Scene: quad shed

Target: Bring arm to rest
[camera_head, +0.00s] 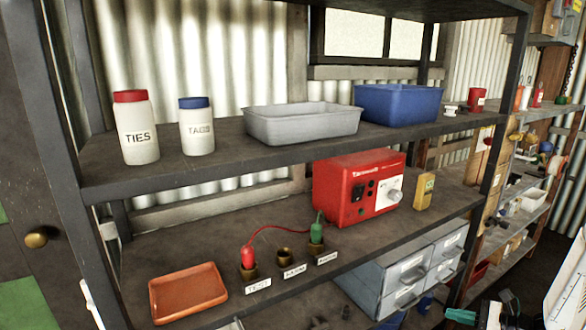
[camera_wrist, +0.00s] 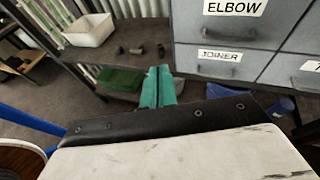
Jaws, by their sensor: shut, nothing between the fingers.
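My gripper (camera_wrist: 159,87) shows in the wrist view as two teal fingers pressed together, with nothing between them. It points over a low shelf beside the grey drawer unit (camera_wrist: 240,58) and looks apart from it. The drawers carry labels, of which ELBOW and JOINER can be read. The same kind of grey drawer unit (camera_head: 410,266) stands low at the right of the head view.
The rack's middle shelf holds an orange tray (camera_head: 188,291), red and green plugs in sockets, and a red power box (camera_head: 357,187). Above are two jars, a grey tray (camera_head: 302,121) and a blue bin (camera_head: 398,103). A white tray (camera_wrist: 88,30) and green tray (camera_wrist: 120,80) lie near my gripper.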

